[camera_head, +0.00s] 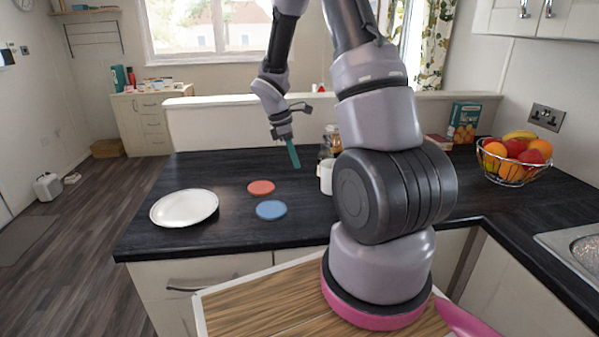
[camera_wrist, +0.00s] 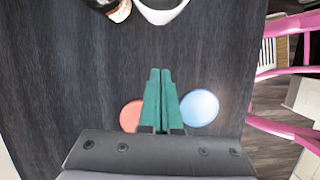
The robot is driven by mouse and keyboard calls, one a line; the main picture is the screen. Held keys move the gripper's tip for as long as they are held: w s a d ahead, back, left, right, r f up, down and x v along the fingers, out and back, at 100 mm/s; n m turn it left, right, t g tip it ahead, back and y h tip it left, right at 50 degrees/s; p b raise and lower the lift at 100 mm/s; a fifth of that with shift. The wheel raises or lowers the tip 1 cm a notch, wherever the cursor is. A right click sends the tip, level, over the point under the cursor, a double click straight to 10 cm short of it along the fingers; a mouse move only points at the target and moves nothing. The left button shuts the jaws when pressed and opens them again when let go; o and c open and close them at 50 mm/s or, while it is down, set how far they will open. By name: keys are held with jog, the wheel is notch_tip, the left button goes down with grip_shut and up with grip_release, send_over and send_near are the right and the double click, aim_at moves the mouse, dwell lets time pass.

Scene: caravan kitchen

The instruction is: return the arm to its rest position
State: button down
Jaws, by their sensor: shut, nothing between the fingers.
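My gripper (camera_head: 293,155) hangs from my raised arm above the dark counter (camera_head: 235,225), its green fingers pointing down. The fingers are shut with nothing between them; they also show together in the wrist view (camera_wrist: 160,78). In the head view the fingertips are apart from the things on the counter. My arm stands in front of the counter and hides part of it.
A white plate (camera_head: 184,208), a red disc (camera_head: 261,187) and a blue disc (camera_head: 271,210) lie on the counter. A white mug (camera_head: 326,177) and bottles stand beside my arm. A wire fruit bowl (camera_head: 513,172) and a box (camera_head: 463,122) are at the right.

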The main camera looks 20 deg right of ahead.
jog(key=s+a+r+m+t+y, duration=0.1)
jog(key=s+a+r+m+t, duration=0.2)
jog(key=r, duration=0.6)
jog(key=s+a+r+m+y, duration=0.1)
jog(key=s+r+m, duration=0.2)
jog(key=r+m, duration=0.35)
jog(key=s+a+r+m+t+y, duration=0.1)
jog(key=s+a+r+m+t, duration=0.1)
jog(key=s+r+m, duration=0.2)
jog(key=s+a+r+m+t+y, duration=0.2)
jog(key=s+a+r+m+t, duration=0.1)
jog(key=s+r, duration=0.7)
jog(key=shift+s+a+m, duration=0.35)
jog(key=shift+s+m, duration=0.1)
jog(key=shift+m, duration=0.3)
